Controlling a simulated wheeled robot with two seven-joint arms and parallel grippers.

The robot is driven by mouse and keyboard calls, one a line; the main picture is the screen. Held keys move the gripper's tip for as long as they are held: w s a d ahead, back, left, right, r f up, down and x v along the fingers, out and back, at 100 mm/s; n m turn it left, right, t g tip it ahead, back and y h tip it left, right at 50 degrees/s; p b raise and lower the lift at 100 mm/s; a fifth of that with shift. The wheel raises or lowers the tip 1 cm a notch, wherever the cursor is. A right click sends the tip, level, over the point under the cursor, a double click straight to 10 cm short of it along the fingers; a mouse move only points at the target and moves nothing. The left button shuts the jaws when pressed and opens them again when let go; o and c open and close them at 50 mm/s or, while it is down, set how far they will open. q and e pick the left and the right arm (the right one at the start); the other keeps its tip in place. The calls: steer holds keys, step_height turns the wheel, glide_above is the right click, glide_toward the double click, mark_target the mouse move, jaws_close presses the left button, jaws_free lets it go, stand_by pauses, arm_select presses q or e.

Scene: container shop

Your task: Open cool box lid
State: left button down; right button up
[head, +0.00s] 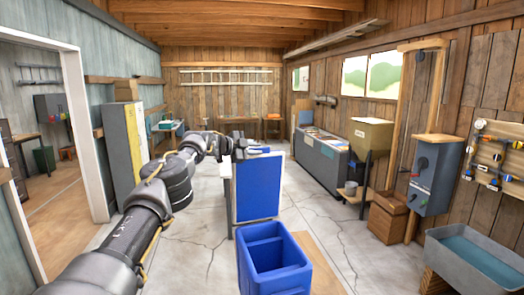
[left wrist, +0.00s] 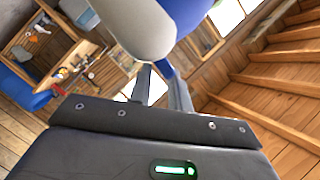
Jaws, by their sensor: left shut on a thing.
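My left gripper (head: 246,150) reaches in from the left to the top of a tall blue panel (head: 257,188) in the middle of the head view. A small blue and white part (head: 259,150) lies at the fingertips. In the left wrist view the fingers of my left gripper (left wrist: 163,90) are close together on a blue strip. A large rounded white part (left wrist: 145,28) and a blue surface (left wrist: 200,28) are just beyond them. These look like parts of the cool box, but its outline is hidden and the lid's angle cannot be told. My right gripper is out of view.
An open blue bin (head: 273,248) stands on the floor in front of the panel. Cracked concrete floor (head: 190,250) is free on the left.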

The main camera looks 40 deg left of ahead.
arm_select(q)
steer(key=shift+w+a+f, duration=0.1)
steer(key=shift+a+f, duration=0.1)
steer(key=shift+f, duration=0.15)
steer(key=c, duration=1.5)
jaws_free()
steer(key=shift+a+f, duration=0.1)
steer(key=shift+b, duration=0.5)
steer(key=b+v, duration=0.6)
steer(key=v, duration=0.1)
steer(key=b+v, duration=0.3)
steer(key=v, duration=0.1)
steer(key=shift+w+r, duration=0.15)
steer(key=shift+r, duration=0.2)
steer(key=shift+r, duration=0.1)
